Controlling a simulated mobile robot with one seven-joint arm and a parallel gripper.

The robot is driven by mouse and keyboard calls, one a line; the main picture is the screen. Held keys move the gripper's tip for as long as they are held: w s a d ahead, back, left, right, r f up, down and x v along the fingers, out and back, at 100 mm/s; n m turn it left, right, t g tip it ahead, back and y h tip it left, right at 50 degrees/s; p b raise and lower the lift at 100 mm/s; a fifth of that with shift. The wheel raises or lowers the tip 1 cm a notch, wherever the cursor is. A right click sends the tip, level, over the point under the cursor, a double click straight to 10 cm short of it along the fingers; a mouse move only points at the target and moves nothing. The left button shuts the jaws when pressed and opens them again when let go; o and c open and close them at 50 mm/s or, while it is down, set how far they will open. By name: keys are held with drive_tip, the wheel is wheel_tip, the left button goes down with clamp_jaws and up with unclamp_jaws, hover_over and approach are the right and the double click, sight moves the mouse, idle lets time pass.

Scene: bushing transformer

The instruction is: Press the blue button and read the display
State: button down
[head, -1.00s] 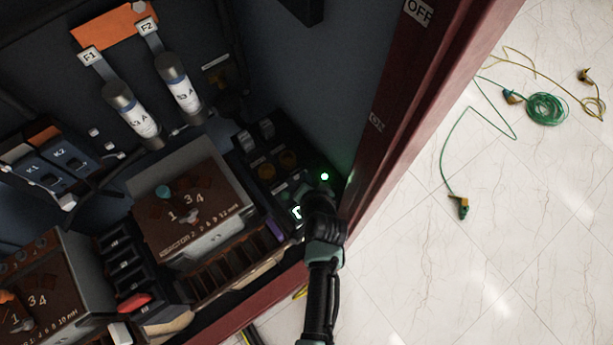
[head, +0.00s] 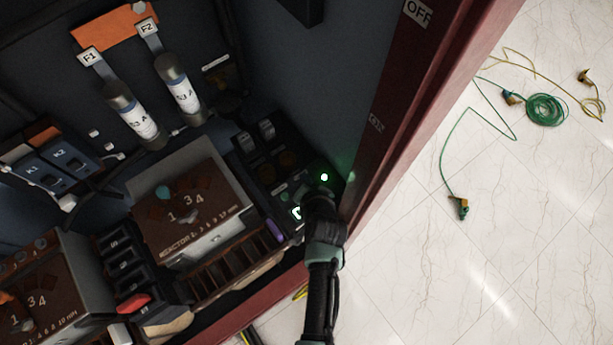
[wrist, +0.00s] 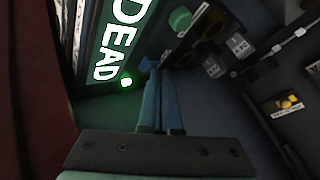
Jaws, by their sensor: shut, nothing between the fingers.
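My gripper (wrist: 158,72) is shut and empty, its two blue fingers side by side. A small blue piece, seemingly the blue button (wrist: 147,64), shows right at the fingertips in the wrist view; I cannot tell whether they touch it or press it. The display (wrist: 112,42) is beside the fingers on the left, lit with white letters reading "DEAD" on dark green; its far end is cut off. A green light (wrist: 126,82) glows by its end and also shows in the head view (head: 324,177). There, my wrist hides the fingertips and most of the display (head: 297,212).
The dark red cabinet frame (head: 392,100) runs close to the right of my arm. The reactor box (head: 190,205), fuses (head: 180,88) and switches (head: 258,135) crowd the left. Coiled leads (head: 546,108) lie on the open tiled floor at right.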

drive_tip(key=shift+f+p, duration=0.2)
drive_tip(key=shift+p, duration=0.1)
drive_tip(key=shift+r, duration=0.1)
wheel_tip(320, 180, up, 5)
drive_tip(key=p, duration=0.5)
drive_tip(key=shift+r, duration=0.15)
idle(0.7)
